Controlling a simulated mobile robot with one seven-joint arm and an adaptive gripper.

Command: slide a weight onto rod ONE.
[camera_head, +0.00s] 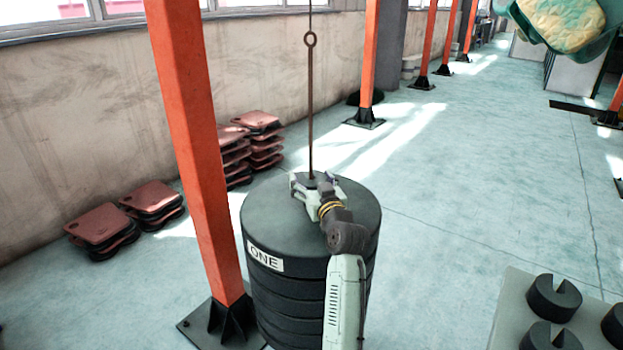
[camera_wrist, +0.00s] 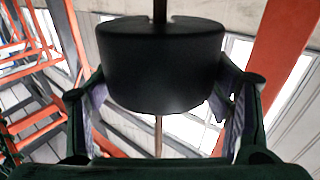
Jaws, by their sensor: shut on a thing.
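Rod ONE (camera_head: 310,110) is a thin brown upright rod with a ring at its top. It rises from the middle of a black stack of discs (camera_head: 312,222) labelled ONE. My gripper (camera_head: 312,185) is at the rod, low over the top of the stack. In the wrist view it is shut on a round black weight (camera_wrist: 160,65), one finger on each side. The rod (camera_wrist: 160,11) shows above and below this weight, lined up with its middle. The weight hides the rod between, so I cannot tell whether the rod sits in its slot.
Several slotted black weights (camera_head: 553,298) stand on a pale table (camera_head: 510,315) at the lower right. An orange post (camera_head: 197,150) stands close left of the stack. Reddish plates (camera_head: 103,223) lie along the wall. The floor behind to the right is open.

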